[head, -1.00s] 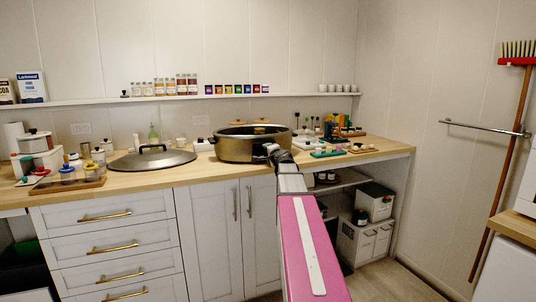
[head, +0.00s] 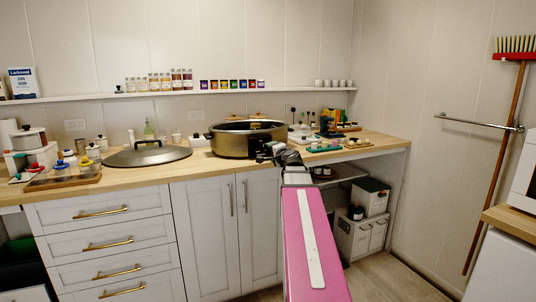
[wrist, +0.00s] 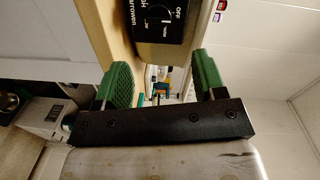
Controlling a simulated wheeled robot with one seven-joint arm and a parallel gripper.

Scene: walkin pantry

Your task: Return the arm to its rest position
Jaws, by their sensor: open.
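My pink arm (head: 304,240) reaches forward from the bottom of the head view toward the counter's front edge. My gripper (head: 268,152) is in front of the right side of the large pot (head: 233,141). In the wrist view my gripper (wrist: 165,85) is open, its two green finger pads apart with nothing between them. In the head view the fingertips are small and partly hidden by the wrist.
The wooden counter (head: 120,184) holds a round lid (head: 147,154), a tray of jars (head: 62,180) and several small items at right. A shelf (head: 100,97) with jars runs along the wall. A broom (head: 497,150) hangs beside a rail (head: 480,123). The floor (head: 385,280) at right is clear.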

